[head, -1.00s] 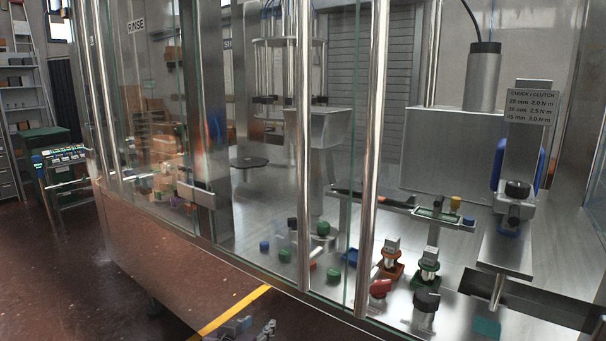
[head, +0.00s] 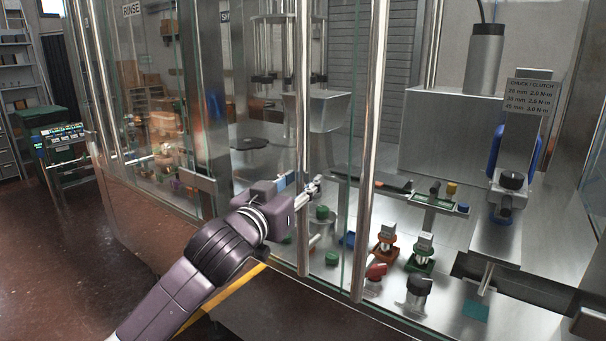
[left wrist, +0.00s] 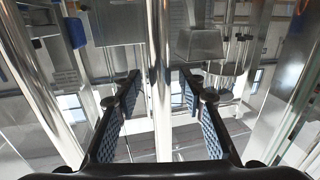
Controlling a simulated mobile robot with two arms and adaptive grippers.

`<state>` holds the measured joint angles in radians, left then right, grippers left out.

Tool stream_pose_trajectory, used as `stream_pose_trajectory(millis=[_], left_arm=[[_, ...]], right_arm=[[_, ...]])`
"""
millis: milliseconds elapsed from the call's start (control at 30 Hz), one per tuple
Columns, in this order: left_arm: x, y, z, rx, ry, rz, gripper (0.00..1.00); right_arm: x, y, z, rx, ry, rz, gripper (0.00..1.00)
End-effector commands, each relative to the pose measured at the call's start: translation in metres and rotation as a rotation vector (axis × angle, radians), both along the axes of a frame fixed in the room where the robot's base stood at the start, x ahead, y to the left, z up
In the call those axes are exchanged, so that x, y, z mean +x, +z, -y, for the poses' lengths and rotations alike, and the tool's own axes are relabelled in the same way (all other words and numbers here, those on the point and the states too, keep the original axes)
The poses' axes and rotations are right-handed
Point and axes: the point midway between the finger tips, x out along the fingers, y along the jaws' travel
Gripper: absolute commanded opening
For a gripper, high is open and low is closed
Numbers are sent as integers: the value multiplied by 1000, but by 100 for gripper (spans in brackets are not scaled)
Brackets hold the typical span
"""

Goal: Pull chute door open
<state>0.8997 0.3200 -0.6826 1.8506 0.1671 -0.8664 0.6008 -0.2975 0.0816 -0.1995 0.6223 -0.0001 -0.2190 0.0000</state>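Tall glass doors with vertical steel bars front the machine; no label in view tells which one is the chute door. One steel bar (head: 303,120) stands beside my left gripper (head: 317,188), and a second bar (head: 371,150) stands to its right. In the left wrist view my left gripper (left wrist: 160,92) is open, its two padded fingers spread. An upright bar (left wrist: 160,50) shows between the fingers, with no finger visibly touching it.
Behind the glass are several coloured caps and small fixtures, such as a red one (head: 376,271) and a black knob (head: 419,286). A torque sign (head: 531,97) stands at the right. A control panel (head: 62,135) stands at the left. The floor (head: 70,245) at the left is clear.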

Motion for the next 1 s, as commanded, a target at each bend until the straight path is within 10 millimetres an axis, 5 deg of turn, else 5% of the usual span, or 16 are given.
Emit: stream_pose_trajectory(millis=[467,800,1000], left_arm=[[14,0,7,0,0,1,37],[14,0,6,0,0,1,1],[14,0,6,1,0,0,0]], right_arm=[[-5,5,-4,4,-2,-8,40],[-5,5,-3,3,-1,-8,40],[-5,5,-3,2,-1,-8,40]])
